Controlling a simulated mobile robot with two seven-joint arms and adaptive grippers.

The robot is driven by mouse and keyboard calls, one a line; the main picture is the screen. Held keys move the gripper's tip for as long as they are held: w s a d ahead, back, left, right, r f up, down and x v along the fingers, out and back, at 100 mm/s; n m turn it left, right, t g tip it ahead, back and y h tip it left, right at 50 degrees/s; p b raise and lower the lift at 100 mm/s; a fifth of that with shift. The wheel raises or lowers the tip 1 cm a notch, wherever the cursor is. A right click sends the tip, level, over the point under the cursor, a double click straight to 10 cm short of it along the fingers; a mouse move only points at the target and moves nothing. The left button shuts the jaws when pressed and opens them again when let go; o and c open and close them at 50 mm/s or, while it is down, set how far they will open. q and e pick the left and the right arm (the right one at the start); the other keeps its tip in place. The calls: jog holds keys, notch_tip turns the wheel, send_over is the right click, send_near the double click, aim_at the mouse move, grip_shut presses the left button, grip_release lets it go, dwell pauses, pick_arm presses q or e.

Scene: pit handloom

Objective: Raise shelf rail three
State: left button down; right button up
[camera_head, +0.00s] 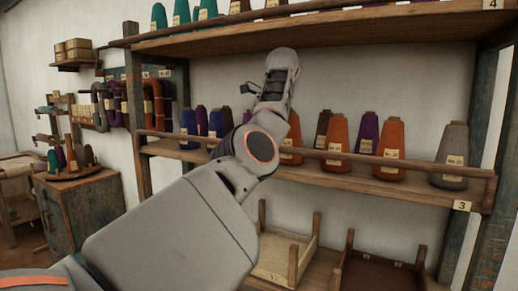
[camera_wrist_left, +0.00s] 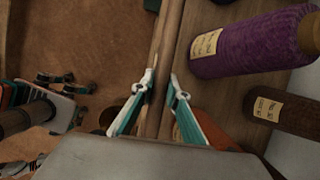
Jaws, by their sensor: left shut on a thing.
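Shelf rail three (camera_head: 400,162) is a long brown wooden rod along the front of the shelf board (camera_head: 410,188) tagged 3. It runs a little above the board's front edge. In the left wrist view the rail (camera_wrist_left: 170,40) runs from the top down between my fingers. My left gripper (camera_wrist_left: 161,78) is shut on the rail, with one white-tipped, teal finger on each side. In the head view my left arm crosses the middle of the rail and hides part of it; the fingers do not show there. My right gripper is in neither view.
Behind the rail stand several yarn cones, among them an orange one (camera_head: 390,150) and a grey one (camera_head: 452,157). Shelf four (camera_head: 400,26) is overhead. Open trays (camera_head: 285,258) sit below. A wooden cabinet (camera_head: 85,205) stands at the left.

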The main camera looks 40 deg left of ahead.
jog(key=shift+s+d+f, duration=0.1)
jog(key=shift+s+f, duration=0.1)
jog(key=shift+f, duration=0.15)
pick_arm(q)
jog(key=c, duration=2)
grip_release()
jog(key=shift+o, duration=0.2)
jog(key=shift+a, duration=0.1)
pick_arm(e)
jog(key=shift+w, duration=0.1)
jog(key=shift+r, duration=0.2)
pick_arm(q)
jog(key=shift+r, duration=0.1)
jog(key=shift+w+d+r, duration=0.15)
jog(key=shift+d+r, duration=0.15)
jog(key=shift+r, duration=0.35)
jog(key=shift+d+r, duration=0.5)
jog(key=shift+r, duration=0.1)
jog(key=w+d, duration=0.1)
jog(key=d, duration=1)
jog(key=shift+d, duration=0.3)
